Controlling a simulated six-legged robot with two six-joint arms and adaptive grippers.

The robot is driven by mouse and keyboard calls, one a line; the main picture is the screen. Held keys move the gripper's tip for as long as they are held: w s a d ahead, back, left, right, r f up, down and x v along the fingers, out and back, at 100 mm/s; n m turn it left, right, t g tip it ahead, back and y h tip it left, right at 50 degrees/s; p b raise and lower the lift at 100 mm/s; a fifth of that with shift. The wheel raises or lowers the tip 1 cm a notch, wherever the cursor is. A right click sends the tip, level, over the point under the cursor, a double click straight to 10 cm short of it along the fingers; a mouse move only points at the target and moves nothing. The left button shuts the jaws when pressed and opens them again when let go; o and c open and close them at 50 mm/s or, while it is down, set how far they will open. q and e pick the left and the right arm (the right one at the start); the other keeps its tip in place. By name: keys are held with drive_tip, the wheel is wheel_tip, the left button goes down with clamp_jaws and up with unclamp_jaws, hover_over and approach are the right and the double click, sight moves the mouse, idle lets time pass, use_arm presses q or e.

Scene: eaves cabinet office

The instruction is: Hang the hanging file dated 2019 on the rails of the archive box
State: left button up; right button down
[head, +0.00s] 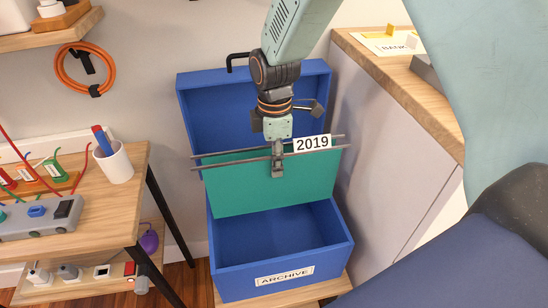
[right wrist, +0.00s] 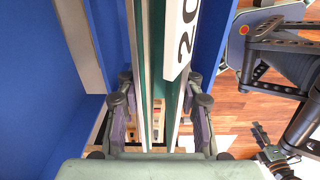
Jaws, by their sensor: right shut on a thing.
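The green hanging file (head: 243,186) with the white 2019 tab (head: 312,143) hangs upright from my right gripper (head: 277,168), which is shut on the top of the file near its middle. The file also shows edge-on between the fingers (right wrist: 158,120) in the right wrist view. Its grey bars stick out at both ends. The blue archive box (head: 285,270), labelled ARCHIVE, stands open below with its lid raised behind. The file is over the back part of the box and hides some of the back rim. I cannot tell whether its bars touch any rails. My left gripper is not in view.
A wooden table (head: 130,160) with a white pen cup (head: 114,163) and a power strip (head: 40,220) stands at the left. A cabinet with a wooden top (head: 400,80) stands close on the right. The front inside of the box is empty.

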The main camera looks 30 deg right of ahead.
sight(273, 192)
drive_tip(key=f, duration=0.2)
drive_tip(key=f+b, duration=0.1)
drive_tip(key=f, duration=0.1)
drive_tip(key=f+b, duration=0.1)
drive_tip(key=f, duration=0.1)
drive_tip(key=shift+a+f, duration=0.1)
drive_tip(key=shift+a, duration=0.15)
drive_tip(key=shift+d+f+b, duration=0.1)
drive_tip(key=shift+f+b, duration=0.65)
drive_tip(key=shift+f, duration=0.75)
wheel_tip(273, 192, down, 2)
drive_tip(key=shift+b, duration=0.4)
wheel_tip(273, 192, down, 2)
drive_tip(key=shift+f+b, duration=0.1)
drive_tip(key=shift+b, duration=0.4)
wheel_tip(273, 192, down, 7)
drive_tip(key=b, duration=0.3)
drive_tip(key=c, duration=0.8)
unclamp_jaws()
